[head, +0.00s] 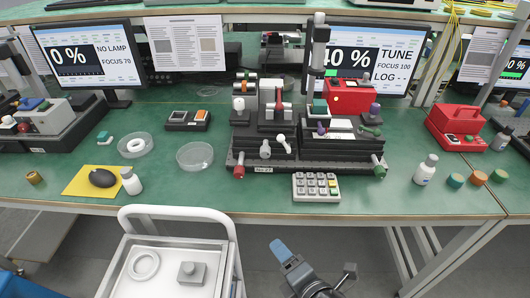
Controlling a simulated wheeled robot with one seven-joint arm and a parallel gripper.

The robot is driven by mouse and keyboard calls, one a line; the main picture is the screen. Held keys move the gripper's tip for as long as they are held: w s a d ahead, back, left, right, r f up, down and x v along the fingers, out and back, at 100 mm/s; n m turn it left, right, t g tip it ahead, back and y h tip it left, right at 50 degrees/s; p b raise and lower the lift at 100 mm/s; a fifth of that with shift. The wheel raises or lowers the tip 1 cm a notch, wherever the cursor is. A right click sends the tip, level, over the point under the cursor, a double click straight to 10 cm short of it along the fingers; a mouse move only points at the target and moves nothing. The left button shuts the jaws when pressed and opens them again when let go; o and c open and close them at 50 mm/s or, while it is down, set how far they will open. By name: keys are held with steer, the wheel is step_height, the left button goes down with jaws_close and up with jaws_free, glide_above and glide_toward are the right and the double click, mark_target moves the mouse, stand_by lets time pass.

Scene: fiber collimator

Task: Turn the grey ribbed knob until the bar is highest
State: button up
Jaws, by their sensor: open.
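A bench device (262,168) with several knobs stands mid-table. A small light grey knob (265,150) sits on its front left; it is too small to tell whether it is ribbed. A pale lever-like knob (283,142) is beside it. The screen behind on the right (385,62) reads 40 %, TUNE, FOCUS 100; a dark post hides part of it, and its bar cannot be made out clearly. My gripper (315,262) is at the bottom, in front of the table and well away from the device. It is open and empty, with a blue part at its left.
A keypad (316,186) lies at the table's front edge, right of centre. A white cart (175,228) stands front left. Glass dishes (195,155) and bottles (426,169) flank the device. A left screen (85,55) reads 0 %.

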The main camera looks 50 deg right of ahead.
steer(key=w+d+r+n+h, duration=0.3)
steer(key=w+d+n+h, duration=0.3)
steer(key=w, duration=0.4)
steer(key=n+g+h, duration=0.1)
steer(key=h, duration=0.2)
glide_toward(265, 156)
steer(key=x, duration=0.4)
steer(key=p+x, duration=0.1)
steer(key=x, duration=0.6)
steer(key=shift+w+d+p, duration=0.1)
steer(key=shift+p, duration=0.2)
steer(key=c, duration=1.1)
